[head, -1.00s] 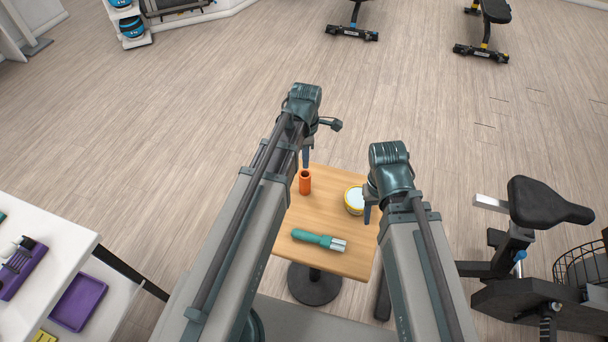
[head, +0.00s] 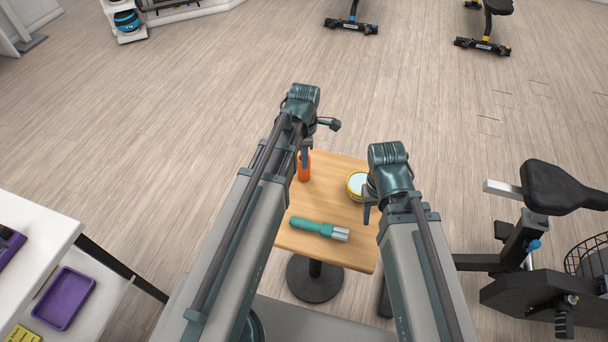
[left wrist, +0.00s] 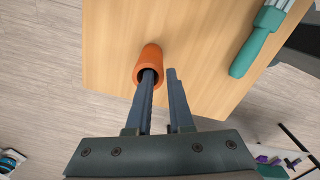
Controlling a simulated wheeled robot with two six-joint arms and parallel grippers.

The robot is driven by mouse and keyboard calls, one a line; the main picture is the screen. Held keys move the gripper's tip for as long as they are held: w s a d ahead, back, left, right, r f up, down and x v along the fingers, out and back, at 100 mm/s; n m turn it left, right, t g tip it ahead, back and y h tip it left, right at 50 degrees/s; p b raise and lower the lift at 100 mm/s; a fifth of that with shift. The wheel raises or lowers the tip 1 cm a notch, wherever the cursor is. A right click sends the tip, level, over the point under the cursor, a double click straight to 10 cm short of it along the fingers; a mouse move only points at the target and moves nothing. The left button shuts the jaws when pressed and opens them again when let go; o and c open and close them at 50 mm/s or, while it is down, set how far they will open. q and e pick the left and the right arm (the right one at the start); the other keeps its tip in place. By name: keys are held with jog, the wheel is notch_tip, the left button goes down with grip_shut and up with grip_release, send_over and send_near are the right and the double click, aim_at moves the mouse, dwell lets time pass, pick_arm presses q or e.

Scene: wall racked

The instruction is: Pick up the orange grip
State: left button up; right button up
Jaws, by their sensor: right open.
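The orange grip (head: 304,171) is a small hollow cylinder standing near the far left of the small wooden table (head: 348,247). It also shows in the left wrist view (left wrist: 152,56), with its dark open end facing the camera. My left gripper (head: 306,158) is open, its fingers parted by a narrow gap. In the left wrist view (left wrist: 160,71) the left fingertip overlaps the grip's open end; I cannot tell whether it is inside or only in front. The right finger is beside the grip. My right gripper (head: 367,213) is open and empty, near the table's right edge.
A teal-handled tool (head: 318,229) lies across the table's near half. A round yellow-rimmed tub (head: 356,185) stands at the right, close to my right gripper. An exercise bike (head: 540,230) stands right of the table, and a white shelf (head: 35,240) with a purple tray stands left.

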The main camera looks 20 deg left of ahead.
jog(key=shift+f, duration=0.1)
pick_arm(q)
jog(key=b, duration=0.5)
send_over(304, 181)
notch_tip(304, 181, down, 6)
jog(key=shift+w+r, duration=0.1)
jog(key=shift+r, duration=0.15)
pick_arm(e)
notch_tip(304, 181, down, 5)
jog(key=shift+f, duration=0.15)
pick_arm(q)
jog(key=shift+r, duration=0.1)
grip_shut()
dwell(0.6)
